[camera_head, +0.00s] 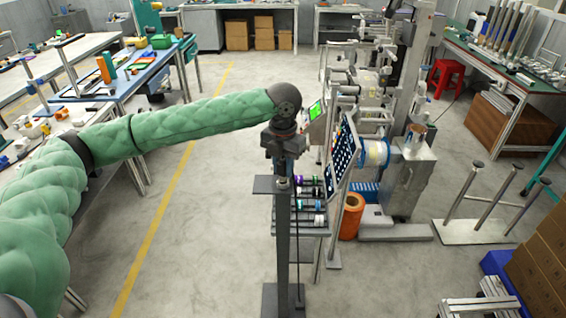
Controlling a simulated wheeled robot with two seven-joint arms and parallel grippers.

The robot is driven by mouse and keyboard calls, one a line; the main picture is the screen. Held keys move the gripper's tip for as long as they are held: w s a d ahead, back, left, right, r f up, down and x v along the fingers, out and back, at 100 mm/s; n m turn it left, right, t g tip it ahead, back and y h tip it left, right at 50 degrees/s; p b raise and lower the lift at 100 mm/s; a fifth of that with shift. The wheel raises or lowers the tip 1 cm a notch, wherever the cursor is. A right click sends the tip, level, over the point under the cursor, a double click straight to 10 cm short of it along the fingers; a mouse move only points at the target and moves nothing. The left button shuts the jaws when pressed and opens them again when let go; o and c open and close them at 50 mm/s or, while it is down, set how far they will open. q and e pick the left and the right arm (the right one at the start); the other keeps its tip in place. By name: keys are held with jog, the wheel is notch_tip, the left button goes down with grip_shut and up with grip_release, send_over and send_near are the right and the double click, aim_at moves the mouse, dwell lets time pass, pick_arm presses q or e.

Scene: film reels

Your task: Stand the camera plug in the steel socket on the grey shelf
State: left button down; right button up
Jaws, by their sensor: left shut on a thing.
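My left arm reaches in from the left, and my dark left gripper (284,143) points down above the grey shelf (264,185) on its post. The gripper is shut on a dark thing, apparently the camera plug (283,168), which hangs below the fingers. The steel socket (283,184) seems to be the small piece on the shelf right under it. The plug looks roughly upright and in line with the socket. I cannot tell whether its lower end touches the socket or is inside it. My right gripper is out of view.
Just right of the shelf stand a rack of coloured reels (311,205), a dotted panel (345,150) and a large grey machine (405,185). An orange bin (352,215) is on the floor. The floor left of the post is clear up to the blue workbench (130,80).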

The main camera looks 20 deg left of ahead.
pick_arm(q)
jog(key=shift+f, duration=1.05)
jog(key=c, duration=1.1)
grip_release()
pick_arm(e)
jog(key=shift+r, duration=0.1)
pick_arm(q)
jog(key=shift+r, duration=0.45)
jog(key=shift+r+b, duration=1.15)
jog(key=shift+r, duration=2.3)
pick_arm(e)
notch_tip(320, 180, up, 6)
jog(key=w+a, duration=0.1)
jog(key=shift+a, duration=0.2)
pick_arm(q)
jog(key=shift+s+f, duration=0.1)
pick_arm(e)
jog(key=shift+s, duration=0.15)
